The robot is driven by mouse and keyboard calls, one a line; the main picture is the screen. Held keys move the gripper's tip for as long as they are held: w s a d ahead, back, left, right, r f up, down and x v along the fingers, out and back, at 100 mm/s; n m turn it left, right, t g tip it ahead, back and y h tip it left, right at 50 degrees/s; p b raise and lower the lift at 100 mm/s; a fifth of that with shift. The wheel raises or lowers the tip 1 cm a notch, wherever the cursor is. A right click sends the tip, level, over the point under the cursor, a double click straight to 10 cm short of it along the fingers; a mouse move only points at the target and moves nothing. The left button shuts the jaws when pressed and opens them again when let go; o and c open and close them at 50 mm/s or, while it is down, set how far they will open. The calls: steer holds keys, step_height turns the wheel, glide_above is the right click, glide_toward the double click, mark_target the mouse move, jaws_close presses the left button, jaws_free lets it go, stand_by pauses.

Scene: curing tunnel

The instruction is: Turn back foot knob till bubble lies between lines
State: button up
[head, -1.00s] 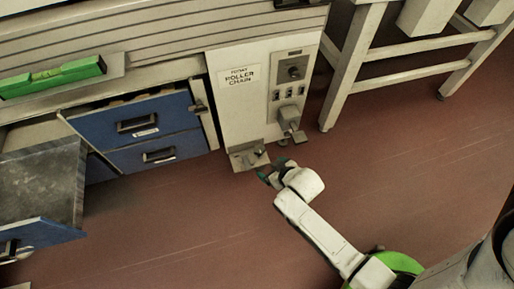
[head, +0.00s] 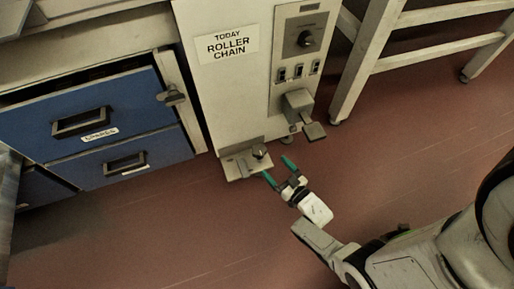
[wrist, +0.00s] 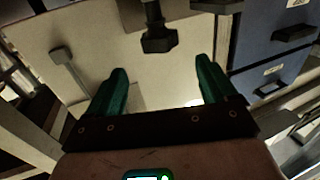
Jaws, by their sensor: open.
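A dark knob (head: 260,151) sits on a pale foot bracket (head: 236,168) at the bottom of the cabinet. I take it for the foot knob, but cannot confirm it is the back one. In the wrist view a dark knob on a stem (wrist: 158,40) stands ahead, between and beyond the fingers. My gripper (head: 279,170) has two teal fingers, spread apart and empty, low over the floor just right of the bracket. It also shows in the wrist view (wrist: 163,85). The knob appears apart from both fingers. The bubble and its lines are not visible now.
A grey box with a pedal-like plate (head: 300,105) juts from the cabinet (head: 222,90) above right of my gripper. Blue drawers (head: 90,115) stand left, with a latch (head: 172,96) beside them. A pale table leg (head: 362,65) stands right. Red floor (head: 200,235) is clear in front.

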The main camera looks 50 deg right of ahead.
mark_target(258, 149)
steer(key=b+x, duration=0.2)
steer(key=x, duration=0.8)
steer(key=shift+w+d, duration=0.15)
steer(key=shift+w, duration=0.2)
steer(key=shift+c, duration=0.4)
steer(key=c, duration=0.9)
